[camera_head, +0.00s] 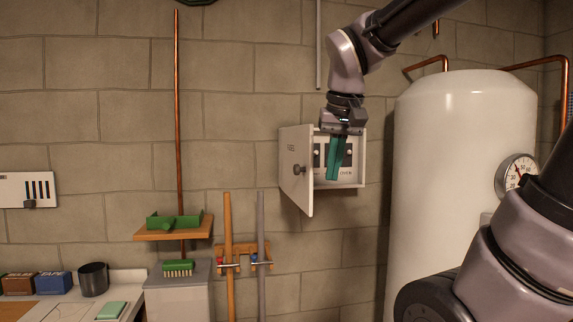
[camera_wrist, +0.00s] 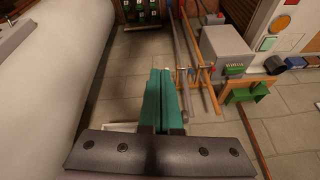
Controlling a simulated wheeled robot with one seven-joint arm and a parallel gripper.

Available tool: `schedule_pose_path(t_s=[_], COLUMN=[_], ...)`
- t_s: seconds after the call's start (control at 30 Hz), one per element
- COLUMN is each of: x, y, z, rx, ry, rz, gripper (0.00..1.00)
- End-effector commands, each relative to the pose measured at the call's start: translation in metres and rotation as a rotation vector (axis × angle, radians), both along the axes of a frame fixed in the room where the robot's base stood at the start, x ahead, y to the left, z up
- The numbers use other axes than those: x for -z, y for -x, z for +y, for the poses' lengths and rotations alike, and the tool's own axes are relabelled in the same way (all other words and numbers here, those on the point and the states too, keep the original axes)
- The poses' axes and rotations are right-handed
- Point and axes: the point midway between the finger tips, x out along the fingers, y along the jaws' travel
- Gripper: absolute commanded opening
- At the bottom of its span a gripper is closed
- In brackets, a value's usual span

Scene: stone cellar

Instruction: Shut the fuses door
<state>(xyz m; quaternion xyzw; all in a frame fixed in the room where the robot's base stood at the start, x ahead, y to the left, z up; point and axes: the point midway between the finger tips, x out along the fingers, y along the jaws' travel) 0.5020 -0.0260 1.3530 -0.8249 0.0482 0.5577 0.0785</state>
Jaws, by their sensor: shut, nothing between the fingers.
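The fuses door (camera_head: 290,190) is a pale panel with a dark round knob and a small label on its outer face. It stands open, swung out from the left side of the white fuse box (camera_head: 355,182) on the wall. Dark switches show inside the box. My gripper (camera_head: 333,179) has teal fingers, shut and empty, pointing down in front of the box opening, just right of the door's free edge. I cannot tell whether they touch anything. The shut fingers also show in the wrist view (camera_wrist: 163,98).
A white tank (camera_head: 450,150) with a gauge (camera_head: 515,173) stands to the right. Below and left, an orange pole (camera_head: 228,260) and a grey pole (camera_head: 261,260) lean on a rack. A small shelf (camera_head: 172,233) holds a green tray. Bare wall lies left of the door.

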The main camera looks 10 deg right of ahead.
Motion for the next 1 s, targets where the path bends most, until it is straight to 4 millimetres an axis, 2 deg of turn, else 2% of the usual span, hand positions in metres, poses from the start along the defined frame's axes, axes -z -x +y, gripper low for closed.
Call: schedule_pose_path(t_s=[0.03, 0.13, 0.3, 0.4, 0.5, 0.6, 0.73, 1.0], x=[-0.007, -0.024, -0.05, -0.061, -0.067, -0.07, -0.063, -0.022], y=[-0.014, -0.038, -0.073, -0.087, -0.093, -0.096, -0.101, -0.121], z=[0.016, 0.044, 0.102, 0.132, 0.152, 0.161, 0.157, 0.132], rx=[-0.034, -0.057, -0.05, -0.031, -0.011, 0.001, 0.005, 0.005], ry=[0.074, 0.218, 0.416, 0.483, 0.518, 0.533, 0.537, 0.539], rz=[0.04, 0.08, 0.056, 0.018, -0.014, -0.029, -0.034, -0.03], gripper=[0.0, 0.0, 0.0, 0.0, 0.0, 0.0, 0.0, 0.0])
